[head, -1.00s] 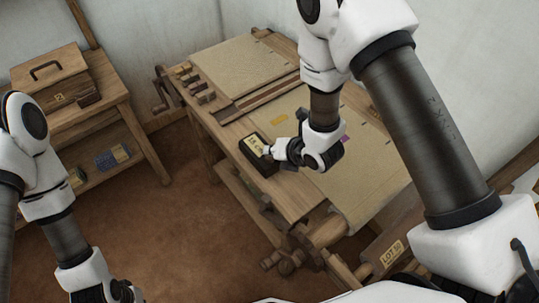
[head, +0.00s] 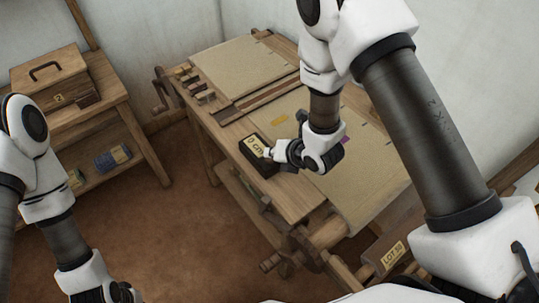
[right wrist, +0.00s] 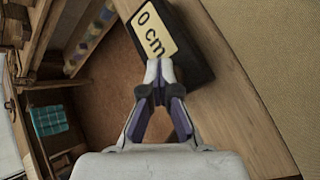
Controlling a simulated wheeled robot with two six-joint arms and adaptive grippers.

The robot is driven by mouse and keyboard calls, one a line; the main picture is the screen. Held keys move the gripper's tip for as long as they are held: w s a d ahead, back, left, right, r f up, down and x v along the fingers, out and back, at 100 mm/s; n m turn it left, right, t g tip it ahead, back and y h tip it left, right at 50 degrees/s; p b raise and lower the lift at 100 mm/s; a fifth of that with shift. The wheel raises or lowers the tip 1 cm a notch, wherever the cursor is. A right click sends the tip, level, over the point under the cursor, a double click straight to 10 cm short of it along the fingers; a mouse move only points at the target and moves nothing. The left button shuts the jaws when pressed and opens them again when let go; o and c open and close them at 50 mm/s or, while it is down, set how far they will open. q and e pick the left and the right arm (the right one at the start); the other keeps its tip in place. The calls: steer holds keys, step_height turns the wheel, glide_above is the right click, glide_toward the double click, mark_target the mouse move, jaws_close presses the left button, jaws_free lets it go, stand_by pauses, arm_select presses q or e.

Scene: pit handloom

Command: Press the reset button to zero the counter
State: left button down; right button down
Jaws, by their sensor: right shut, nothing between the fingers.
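The counter is a dark box with a cream display on the loom's front left edge. In the head view the counter (head: 251,158) reads "0 cm". The right wrist view shows the counter (right wrist: 194,60) with the same "0 cm". My right gripper (head: 268,153) is shut and empty, its fingertips at the counter's near end. In the right wrist view the right gripper's tips (right wrist: 160,68) meet the display's lower edge; I cannot tell if they touch. The reset button is not visible. My left gripper (head: 118,292) is partly cut off at the bottom left, away from the loom.
The wooden loom (head: 290,200) carries beige cloth (head: 375,180). A side table at left holds a wooden box (head: 50,75), with a folded blue cloth (head: 112,158) on its lower shelf. A "LOT 30" label (head: 393,255) is at the lower right. Open floor lies between.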

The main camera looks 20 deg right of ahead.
steer(key=shift+r+p, duration=0.45)
steer(key=shift+r, duration=0.5)
steer(key=shift+r+p, duration=1.5)
steer(key=shift+r, duration=1)
steer(key=shift+f, duration=0.1)
